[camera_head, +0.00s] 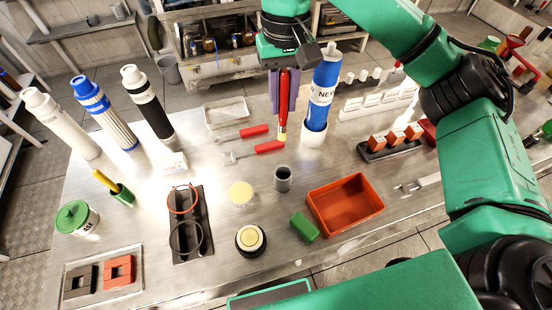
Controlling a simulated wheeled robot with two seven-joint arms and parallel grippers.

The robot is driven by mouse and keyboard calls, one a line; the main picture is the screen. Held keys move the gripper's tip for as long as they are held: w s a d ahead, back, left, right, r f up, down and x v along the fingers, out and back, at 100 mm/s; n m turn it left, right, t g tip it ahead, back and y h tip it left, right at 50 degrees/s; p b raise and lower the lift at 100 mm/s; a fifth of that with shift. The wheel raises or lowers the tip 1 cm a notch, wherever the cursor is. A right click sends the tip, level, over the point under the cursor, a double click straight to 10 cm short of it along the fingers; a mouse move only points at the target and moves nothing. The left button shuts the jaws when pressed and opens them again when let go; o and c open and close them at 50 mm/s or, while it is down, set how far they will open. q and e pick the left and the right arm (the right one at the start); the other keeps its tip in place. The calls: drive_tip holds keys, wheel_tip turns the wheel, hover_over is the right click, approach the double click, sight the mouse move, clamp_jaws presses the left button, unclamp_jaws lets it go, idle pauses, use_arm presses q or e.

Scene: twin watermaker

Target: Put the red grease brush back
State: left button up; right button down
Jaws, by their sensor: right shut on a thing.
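The red grease brush (284,104) hangs upright, its pale yellow tip pointing down, above the steel bench. My right gripper (284,90) comes down from the top and is shut on its red handle. A small grey cup (282,180) stands below the brush, apart from it and nearer to me; it looks empty. My left gripper is not in view.
A blue cylinder (323,95) in a white base stands close right of the brush. Red-handled tools (255,131) lie behind the grey cup. An orange tray (345,205), a green block (304,227) and a round yellow disc (240,192) surround the cup.

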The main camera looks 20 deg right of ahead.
wheel_tip(320, 180, down, 19)
drive_tip(key=s+p, duration=0.2)
drive_tip(key=p, duration=0.1)
drive_tip(key=shift+s, duration=0.15)
drive_tip(key=c, duration=0.8)
unclamp_jaws()
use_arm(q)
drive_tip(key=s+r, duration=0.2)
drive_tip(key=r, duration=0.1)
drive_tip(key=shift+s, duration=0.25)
use_arm(e)
drive_tip(key=shift+o, duration=0.5)
drive_tip(key=shift+r, duration=0.1)
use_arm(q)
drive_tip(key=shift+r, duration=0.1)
